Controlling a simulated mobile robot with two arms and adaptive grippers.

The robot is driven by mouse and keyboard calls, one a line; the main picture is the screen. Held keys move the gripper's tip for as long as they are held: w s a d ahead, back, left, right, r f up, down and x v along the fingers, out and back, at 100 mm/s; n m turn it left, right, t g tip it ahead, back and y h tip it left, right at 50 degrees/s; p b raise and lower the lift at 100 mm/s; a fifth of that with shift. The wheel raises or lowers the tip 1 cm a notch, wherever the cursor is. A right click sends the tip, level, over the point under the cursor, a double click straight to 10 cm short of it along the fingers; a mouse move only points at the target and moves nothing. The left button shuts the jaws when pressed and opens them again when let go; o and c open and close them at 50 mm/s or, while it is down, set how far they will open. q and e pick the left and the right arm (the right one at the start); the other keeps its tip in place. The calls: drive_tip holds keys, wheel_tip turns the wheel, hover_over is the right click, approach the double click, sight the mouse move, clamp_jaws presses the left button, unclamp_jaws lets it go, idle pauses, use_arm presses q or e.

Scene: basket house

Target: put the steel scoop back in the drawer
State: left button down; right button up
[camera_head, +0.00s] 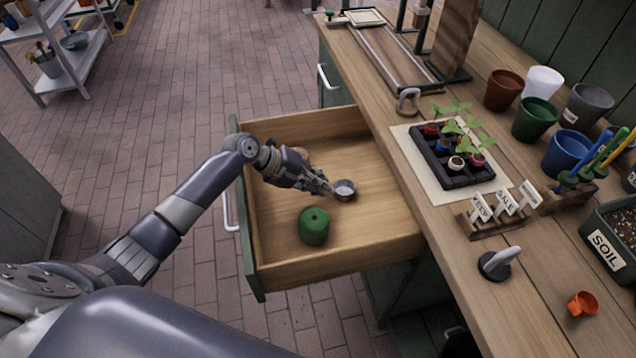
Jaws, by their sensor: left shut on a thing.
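The steel scoop (344,189) is a small round metal cup inside the open wooden drawer (385,247). My left gripper (326,187) reaches over the drawer's front and is shut on the scoop at its left side. The fingers hide the scoop's handle. The scoop is low in the drawer, near its middle; I cannot tell whether it touches the floor. My right gripper is not in view.
A green twine ball (314,227) lies in the drawer close to the gripper. A tan thing (301,154) is partly hidden behind my gripper. The workbench (415,215) to the right holds a seedling tray (452,157), pots and labels. Brick floor lies left.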

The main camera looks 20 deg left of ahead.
use_arm(q)
drive_tip(key=shift+f, duration=0.15)
drive_tip(key=c, duration=1.7)
unclamp_jaws()
drive_tip(key=shift+a+r, duration=0.15)
drive_tip(key=shift+r, duration=0.15)
drive_tip(key=b+v, duration=0.1)
drive_tip(key=v, duration=1)
drive_tip(key=shift+s+a+r, duration=0.15)
drive_tip(key=shift+s+r, duration=0.05)
drive_tip(key=shift+s, duration=0.05)
